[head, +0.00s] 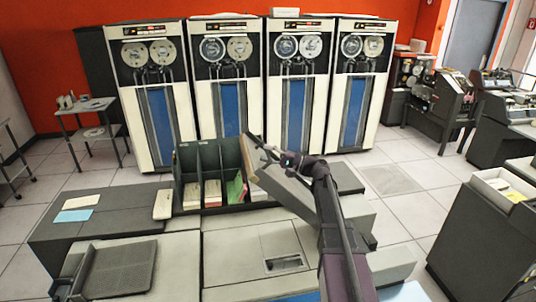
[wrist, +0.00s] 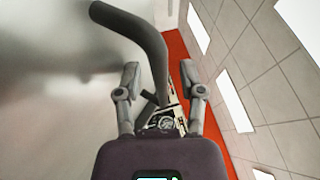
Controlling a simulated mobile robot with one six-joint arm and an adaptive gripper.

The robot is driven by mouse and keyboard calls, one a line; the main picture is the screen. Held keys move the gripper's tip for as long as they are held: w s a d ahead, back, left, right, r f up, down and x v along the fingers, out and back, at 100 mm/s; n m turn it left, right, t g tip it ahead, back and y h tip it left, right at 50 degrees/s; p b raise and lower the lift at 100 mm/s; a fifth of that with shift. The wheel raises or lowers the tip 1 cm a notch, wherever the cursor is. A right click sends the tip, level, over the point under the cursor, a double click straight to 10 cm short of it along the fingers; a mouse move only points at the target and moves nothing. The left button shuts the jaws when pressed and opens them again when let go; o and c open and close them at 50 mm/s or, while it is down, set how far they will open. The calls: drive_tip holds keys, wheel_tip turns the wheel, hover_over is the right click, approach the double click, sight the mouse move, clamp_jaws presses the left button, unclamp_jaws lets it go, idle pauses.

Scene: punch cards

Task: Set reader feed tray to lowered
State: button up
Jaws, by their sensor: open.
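A grey panel with a pale edge (head: 284,192), which looks like the reader feed tray, stands tilted up from the machine top, beside the card bins. My arm crosses in front of part of it. My gripper (head: 262,152) is at its upper end, open; I cannot tell whether it touches the panel. In the wrist view my gripper (wrist: 160,85) has its fingers spread. A dark curved bar (wrist: 145,28) reaches down between them, and a blurred grey surface (wrist: 55,100) fills the left side.
A dark divided rack (head: 188,165) holding card stacks stands left of the panel. A black ribbed tray (head: 118,268) lies at the lower left. Tape cabinets (head: 222,100) line the back wall. A dark cabinet (head: 478,245) stands right, with open floor (head: 405,205) between.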

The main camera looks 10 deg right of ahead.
clamp_jaws()
drive_tip(key=shift+f, duration=0.1)
